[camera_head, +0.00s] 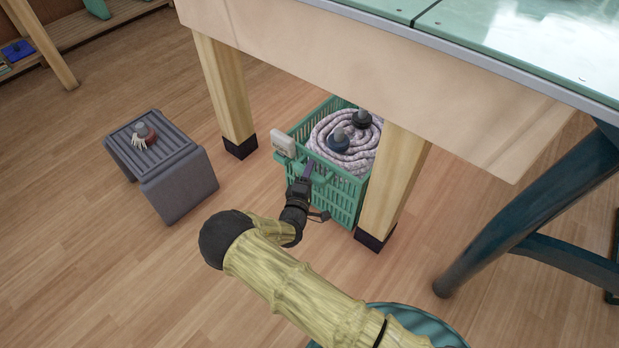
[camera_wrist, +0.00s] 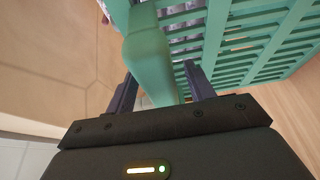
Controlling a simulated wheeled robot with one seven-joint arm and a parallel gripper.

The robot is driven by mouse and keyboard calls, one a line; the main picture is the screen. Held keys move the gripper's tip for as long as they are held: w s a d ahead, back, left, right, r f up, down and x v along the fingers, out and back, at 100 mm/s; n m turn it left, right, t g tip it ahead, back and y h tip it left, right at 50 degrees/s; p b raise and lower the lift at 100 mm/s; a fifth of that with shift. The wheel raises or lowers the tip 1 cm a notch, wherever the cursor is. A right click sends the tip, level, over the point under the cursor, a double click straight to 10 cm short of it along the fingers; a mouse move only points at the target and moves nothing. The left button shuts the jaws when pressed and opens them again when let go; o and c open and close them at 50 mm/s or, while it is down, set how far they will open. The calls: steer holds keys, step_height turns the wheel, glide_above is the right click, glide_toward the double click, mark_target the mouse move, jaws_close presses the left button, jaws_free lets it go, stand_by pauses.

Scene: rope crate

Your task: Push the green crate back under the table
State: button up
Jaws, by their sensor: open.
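The green crate (camera_head: 345,196) stands on the floor between two table legs, partly under the table (camera_head: 400,80). Its front end shows, and its back is hidden under the tabletop. Coiled pale rope (camera_head: 325,131) fills it, with dark-capped objects on top. My gripper (camera_head: 308,172) is at the crate's front end, by its handle. In the wrist view, my gripper (camera_wrist: 157,85) is open, with its two fingers on either side of the green handle (camera_wrist: 148,55). The slatted crate wall (camera_wrist: 250,40) is just beyond. I cannot tell whether the fingers touch the handle.
Wooden table legs with dark feet (camera_head: 240,147) (camera_head: 374,240) flank the crate. A grey slatted stool (camera_head: 180,185) with a small object on it stands at left. A dark blue-green leg frame (camera_head: 530,220) is at right. Open floor lies between stool and crate.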

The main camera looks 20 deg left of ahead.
steer(key=shift+w, duration=0.1)
jaws_close()
steer(key=shift+a, duration=0.1)
